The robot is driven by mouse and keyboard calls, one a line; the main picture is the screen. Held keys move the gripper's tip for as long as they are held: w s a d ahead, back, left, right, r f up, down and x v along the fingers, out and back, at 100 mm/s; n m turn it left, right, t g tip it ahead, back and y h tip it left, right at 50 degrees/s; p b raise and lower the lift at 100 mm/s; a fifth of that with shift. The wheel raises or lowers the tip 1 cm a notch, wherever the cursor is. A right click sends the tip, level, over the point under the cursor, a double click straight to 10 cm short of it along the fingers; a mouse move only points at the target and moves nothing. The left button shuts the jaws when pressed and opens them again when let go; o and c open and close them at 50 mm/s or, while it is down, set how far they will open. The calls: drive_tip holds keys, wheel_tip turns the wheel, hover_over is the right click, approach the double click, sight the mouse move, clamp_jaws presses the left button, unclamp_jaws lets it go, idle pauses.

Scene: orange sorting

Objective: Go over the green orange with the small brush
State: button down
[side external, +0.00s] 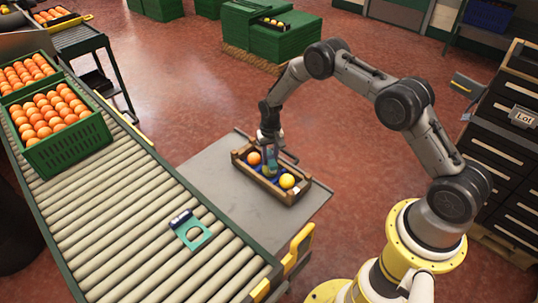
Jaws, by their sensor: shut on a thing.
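A small wooden crate (283,197) with a blue lining stands on the grey table. In it an orange-coloured fruit (254,158) lies at the left and a yellow fruit (287,181) at the right. A greenish fruit (269,170) lies between them, partly hidden under my gripper. My gripper (270,150) points down into the crate, right above the greenish fruit. It is shut on a small dark thing, seemingly the brush (289,155), part of which sticks out to the right. I cannot tell whether the brush touches the fruit.
The grey table (213,166) is bare around the wooden crate. Dark drawers (510,150) stand at the right.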

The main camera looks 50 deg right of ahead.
drive_tip(key=shift+s+a, duration=0.15)
drive_tip(key=shift+s, duration=0.2)
drive_tip(key=shift+w+d, duration=0.35)
drive_tip(key=shift+w, duration=0.3)
drive_tip(key=shift+w+d, duration=0.35)
drive_tip(key=shift+w, duration=0.25)
drive_tip(key=shift+s+a, duration=0.1)
drive_tip(key=shift+s, duration=0.05)
drive_tip(key=shift+s+a, duration=0.3)
drive_tip(key=shift+s, duration=0.25)
drive_tip(key=shift+s+a, duration=0.3)
drive_tip(key=shift+s, duration=0.2)
drive_tip(key=shift+w+d, duration=0.35)
drive_tip(key=shift+w, duration=0.25)
drive_tip(key=shift+w+d, duration=0.35)
drive_tip(key=shift+w, duration=0.25)
drive_tip(key=shift+s+a, duration=0.1)
drive_tip(key=shift+s, duration=0.05)
